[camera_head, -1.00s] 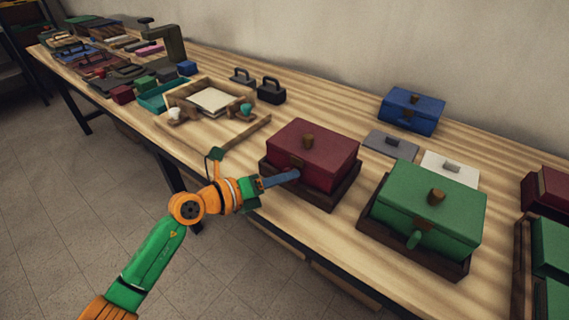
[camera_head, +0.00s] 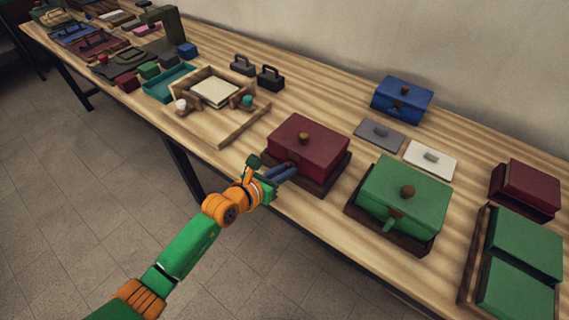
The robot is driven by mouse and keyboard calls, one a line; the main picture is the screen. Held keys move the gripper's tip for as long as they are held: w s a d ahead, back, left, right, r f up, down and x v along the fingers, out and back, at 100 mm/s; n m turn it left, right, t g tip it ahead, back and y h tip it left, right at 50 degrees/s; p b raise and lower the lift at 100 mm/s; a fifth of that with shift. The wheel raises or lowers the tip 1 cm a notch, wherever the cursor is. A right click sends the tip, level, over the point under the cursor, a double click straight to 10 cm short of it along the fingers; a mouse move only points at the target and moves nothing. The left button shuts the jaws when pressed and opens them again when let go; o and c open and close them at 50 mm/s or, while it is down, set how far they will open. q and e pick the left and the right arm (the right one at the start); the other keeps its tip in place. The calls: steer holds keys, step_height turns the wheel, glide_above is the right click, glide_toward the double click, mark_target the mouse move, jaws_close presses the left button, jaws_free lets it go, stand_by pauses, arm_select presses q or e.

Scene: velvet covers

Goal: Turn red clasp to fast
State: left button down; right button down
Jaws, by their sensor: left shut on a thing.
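A dark red box (camera_head: 309,145) with a brown knob on its lid sits in a dark wooden tray near the table's front edge. Its clasp is on the front face, mostly hidden behind my left gripper (camera_head: 285,171). My left gripper reaches in from the lower left, its fingers shut at the clasp spot against the box front. How the clasp is turned cannot be told. My right gripper is not in view.
A blue box (camera_head: 402,98), a grey plate (camera_head: 378,134) and a white plate (camera_head: 430,158) lie behind. More boxes sit at far right. A wooden frame (camera_head: 235,122) is at left.

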arm_select(q)
steer(key=shift+m, duration=0.3)
stand_by(0.4)
steer(key=c, duration=0.8)
jaws_free()
steer(key=shift+c, duration=0.2)
steer(key=p+v, duration=0.1)
steer(key=v, duration=0.6)
steer(key=shift+y, duration=0.3)
steer(key=shift+s+d, duration=0.1)
